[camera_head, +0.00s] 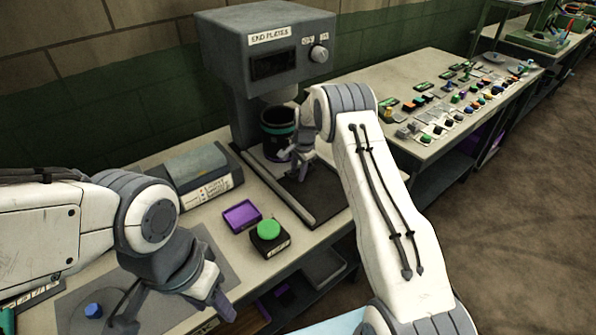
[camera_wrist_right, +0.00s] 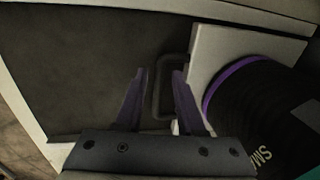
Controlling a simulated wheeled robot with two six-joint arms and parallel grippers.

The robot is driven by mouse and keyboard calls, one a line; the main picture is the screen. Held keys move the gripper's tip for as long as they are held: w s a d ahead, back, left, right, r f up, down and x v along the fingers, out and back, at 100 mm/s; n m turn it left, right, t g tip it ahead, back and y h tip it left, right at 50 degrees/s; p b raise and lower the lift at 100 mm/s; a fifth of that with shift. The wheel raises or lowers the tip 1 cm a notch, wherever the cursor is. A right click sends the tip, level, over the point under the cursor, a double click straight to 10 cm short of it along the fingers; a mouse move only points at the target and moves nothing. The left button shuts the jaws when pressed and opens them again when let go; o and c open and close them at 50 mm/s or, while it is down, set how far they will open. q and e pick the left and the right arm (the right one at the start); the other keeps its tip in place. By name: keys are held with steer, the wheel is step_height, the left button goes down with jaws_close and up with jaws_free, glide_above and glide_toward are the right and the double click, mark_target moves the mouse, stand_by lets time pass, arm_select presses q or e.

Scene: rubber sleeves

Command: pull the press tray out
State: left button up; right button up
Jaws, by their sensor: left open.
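The grey press (camera_head: 262,60) stands at the back of the bench, labelled END PLATES. A dark cylinder (camera_head: 277,118) stands under its head; the right wrist view shows the cylinder (camera_wrist_right: 262,100) with a purple band and pale lettering. It sits on the pale press tray (camera_wrist_right: 205,50), which has a dark loop handle (camera_wrist_right: 160,88) on its near side. My right gripper (camera_head: 302,170) is low in front of the tray. Its fingers (camera_wrist_right: 160,78) are apart, with the handle just beyond and between their tips; contact cannot be told. My left gripper (camera_head: 176,316) is open and empty at the lower left.
A purple tray (camera_head: 241,215) and a green-topped button box (camera_head: 267,232) stand on the bench between my arms. A grey labelled box (camera_head: 197,172) is left of the press. A side table (camera_head: 412,143) with many small parts is right. The dark press bed (camera_wrist_right: 80,70) before the tray is clear.

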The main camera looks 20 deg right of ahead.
jaws_close()
stand_by(1.2)
